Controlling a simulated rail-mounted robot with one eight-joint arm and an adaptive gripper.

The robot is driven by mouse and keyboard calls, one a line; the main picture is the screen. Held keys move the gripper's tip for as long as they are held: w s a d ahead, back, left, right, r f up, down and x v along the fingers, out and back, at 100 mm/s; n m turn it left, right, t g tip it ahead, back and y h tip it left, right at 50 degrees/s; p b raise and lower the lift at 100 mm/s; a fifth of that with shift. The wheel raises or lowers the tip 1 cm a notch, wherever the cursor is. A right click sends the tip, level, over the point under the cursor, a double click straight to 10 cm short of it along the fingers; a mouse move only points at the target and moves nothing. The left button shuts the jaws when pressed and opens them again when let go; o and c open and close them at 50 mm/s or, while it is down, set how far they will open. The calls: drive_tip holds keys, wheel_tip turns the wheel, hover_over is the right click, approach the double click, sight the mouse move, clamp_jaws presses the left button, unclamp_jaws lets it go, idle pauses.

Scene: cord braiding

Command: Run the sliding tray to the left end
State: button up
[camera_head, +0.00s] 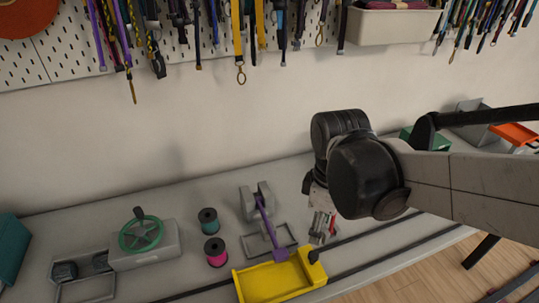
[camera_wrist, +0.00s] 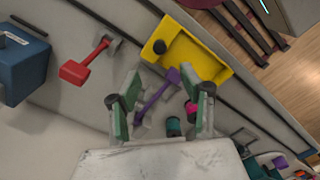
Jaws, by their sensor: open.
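The yellow sliding tray (camera_head: 270,284) sits at the front of the bench, on dark rails, near the bottom middle of the head view. A black knob (camera_head: 313,257) stands at its right end. In the wrist view the tray (camera_wrist: 192,52) is at the top middle, with the knob (camera_wrist: 160,47) toward its left. My gripper (camera_wrist: 160,92) is open and empty, above the bench and apart from the tray.
A purple lever (camera_head: 267,222) stands just behind the tray. A teal spool (camera_head: 208,220) and a pink spool (camera_head: 215,251) stand left of it. A green handwheel (camera_head: 141,233) is farther left. The rail (camera_head: 390,238) right of the tray looks clear.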

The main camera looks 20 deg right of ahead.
sight(314, 254)
wheel_tip(314, 254, down, 12)
drive_tip(key=b, duration=0.2)
drive_tip(key=shift+b, duration=0.4)
drive_tip(key=shift+r, duration=0.1)
drive_tip(key=shift+c, duration=0.4)
clamp_jaws()
